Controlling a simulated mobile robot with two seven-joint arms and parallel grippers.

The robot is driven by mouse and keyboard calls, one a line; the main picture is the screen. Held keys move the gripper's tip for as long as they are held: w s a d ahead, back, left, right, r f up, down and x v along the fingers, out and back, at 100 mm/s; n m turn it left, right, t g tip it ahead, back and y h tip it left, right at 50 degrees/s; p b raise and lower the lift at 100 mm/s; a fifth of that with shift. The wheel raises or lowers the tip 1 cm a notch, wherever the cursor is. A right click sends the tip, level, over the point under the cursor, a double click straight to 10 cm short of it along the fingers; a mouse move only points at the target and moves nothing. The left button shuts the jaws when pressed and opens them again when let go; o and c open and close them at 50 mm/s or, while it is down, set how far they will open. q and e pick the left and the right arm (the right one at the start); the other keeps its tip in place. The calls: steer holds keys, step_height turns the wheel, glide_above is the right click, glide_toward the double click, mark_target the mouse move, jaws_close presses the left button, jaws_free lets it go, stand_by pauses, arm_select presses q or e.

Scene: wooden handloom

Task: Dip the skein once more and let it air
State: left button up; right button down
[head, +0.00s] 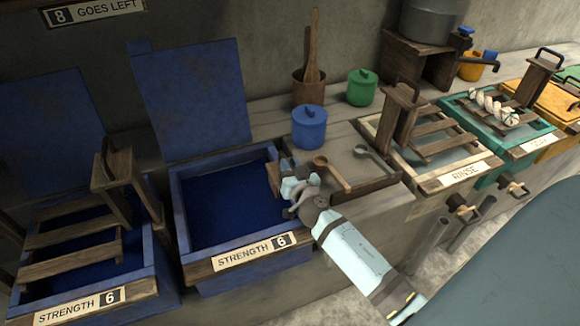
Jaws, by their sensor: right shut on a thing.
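An open blue vat (177,205) labelled STRENGTH 6 holds dark blue liquid (228,205). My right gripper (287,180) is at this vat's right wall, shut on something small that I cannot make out. A second blue vat (150,285), also labelled STRENGTH 6, stands at the left with a slatted wooden rack (70,268) with an upright handle in it. A pale twisted skein (494,106) lies on the rack of the green tank (487,133) at the right. No skein shows in the open vat. My left gripper is out of view.
A blue lidded pot (309,127), a green pot (362,87) and a wooden pot with a stirrer (311,92) stand behind a tray with a wooden spoon (333,173) and a grey ladle (374,158). The RINSE tank (459,172) stands right of the tray, with an upright handle.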

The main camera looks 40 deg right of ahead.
steer(key=shift+a+f, duration=0.3)
steer(key=shift+f, duration=0.05)
steer(key=c, duration=1.1)
jaws_free()
steer(key=shift+r, duration=0.1)
steer(key=shift+d, duration=0.1)
steer(key=shift+r, duration=0.35)
arm_select(q)
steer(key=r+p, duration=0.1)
steer(key=p, duration=0.2)
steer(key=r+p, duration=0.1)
steer(key=p, duration=0.2)
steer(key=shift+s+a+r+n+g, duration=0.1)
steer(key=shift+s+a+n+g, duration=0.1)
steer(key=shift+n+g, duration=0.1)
arm_select(e)
step_height(320, 180, up, 19)
steer(key=shift+r, duration=0.15)
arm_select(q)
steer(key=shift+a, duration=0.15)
